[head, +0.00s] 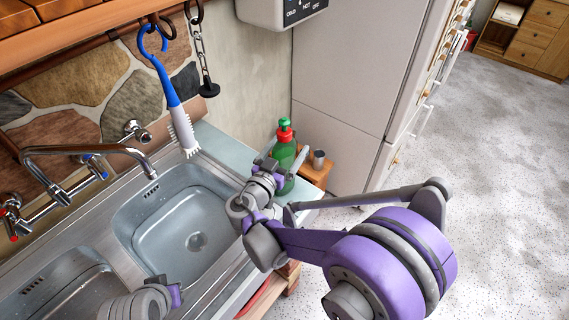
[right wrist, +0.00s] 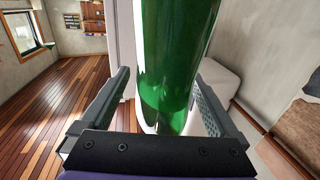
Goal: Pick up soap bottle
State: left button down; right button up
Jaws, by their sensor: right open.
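The soap bottle is green with a red cap (head: 285,130) and stands upright at the right end of the sink counter. In the right wrist view the green bottle (right wrist: 168,70) fills the middle, between the two fingers; its top is cut off. My right gripper (head: 285,150) is open, with one finger on each side of the bottle. In the right wrist view a gap shows by the left finger; I cannot tell whether the right finger touches. Part of my left arm shows at the bottom left of the head view, without visible fingers.
A steel sink (head: 180,225) with a faucet (head: 90,150) lies left of the bottle. A blue and white brush (head: 172,95) hangs above the counter. A grey cup (head: 319,159) stands on a small wooden stand (head: 314,175) beside the bottle. A fridge (head: 345,100) stands behind.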

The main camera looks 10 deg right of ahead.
jog(key=shift+x, duration=0.8)
jog(key=shift+s+a, duration=0.1)
jog(key=shift+c, duration=0.9)
grip_shut()
